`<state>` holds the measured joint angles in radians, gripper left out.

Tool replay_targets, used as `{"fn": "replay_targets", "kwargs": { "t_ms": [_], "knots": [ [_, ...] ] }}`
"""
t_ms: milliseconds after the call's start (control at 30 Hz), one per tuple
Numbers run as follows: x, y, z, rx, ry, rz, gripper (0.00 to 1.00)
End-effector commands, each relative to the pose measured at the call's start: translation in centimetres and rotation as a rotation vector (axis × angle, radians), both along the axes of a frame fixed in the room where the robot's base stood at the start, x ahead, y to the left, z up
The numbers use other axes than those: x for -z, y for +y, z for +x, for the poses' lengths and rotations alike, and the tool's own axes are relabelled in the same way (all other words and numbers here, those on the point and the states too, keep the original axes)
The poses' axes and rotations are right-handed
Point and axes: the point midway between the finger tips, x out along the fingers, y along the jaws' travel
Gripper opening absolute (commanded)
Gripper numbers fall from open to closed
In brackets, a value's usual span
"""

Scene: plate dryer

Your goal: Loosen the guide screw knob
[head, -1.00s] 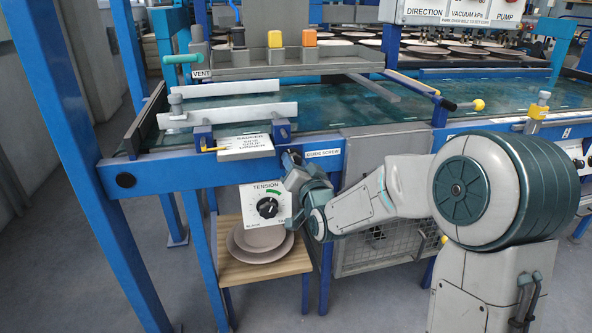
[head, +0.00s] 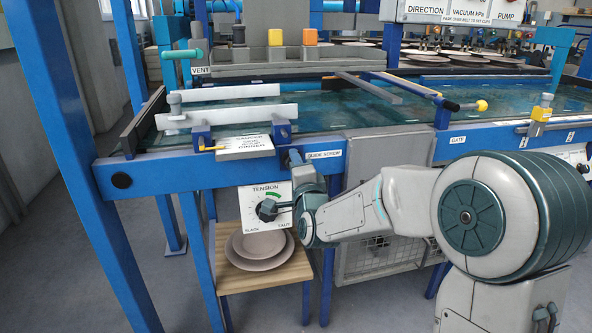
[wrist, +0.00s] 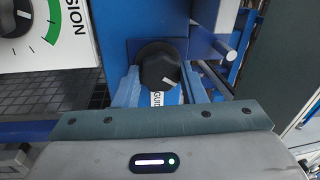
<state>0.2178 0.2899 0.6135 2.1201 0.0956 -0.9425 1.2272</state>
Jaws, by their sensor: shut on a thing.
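The guide screw knob (wrist: 160,68) is black with a white pointer line and shows at the middle of the wrist view, in front of a blue block. The two blue fingers of my gripper (wrist: 160,88) stand on either side of it, shut on the knob. A white label with "GUID" readable (wrist: 157,97) shows between the fingers. In the head view my gripper (head: 296,162) reaches up under the blue front beam, beside the "GUIDE SCREW" label (head: 323,155). My own wrist hides the knob there.
The white tension dial panel (head: 264,224) is close to the left of my wrist, and a dark part of my arm's end overlaps its right side. Stacked plates (head: 258,262) sit on a wooden stool (head: 290,276) below. A mesh guard (head: 375,262) stands to the right.

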Motion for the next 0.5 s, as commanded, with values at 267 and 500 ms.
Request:
{"fn": "replay_targets", "kwargs": {
  "t_ms": [267, 500],
  "knots": [
    [0.17, 0.11, -0.05, -0.002, 0.035, 0.114, 0.14],
    [0.13, 0.1, -0.05, -0.002, 0.046, 0.148, 0.14]
  ]
}}
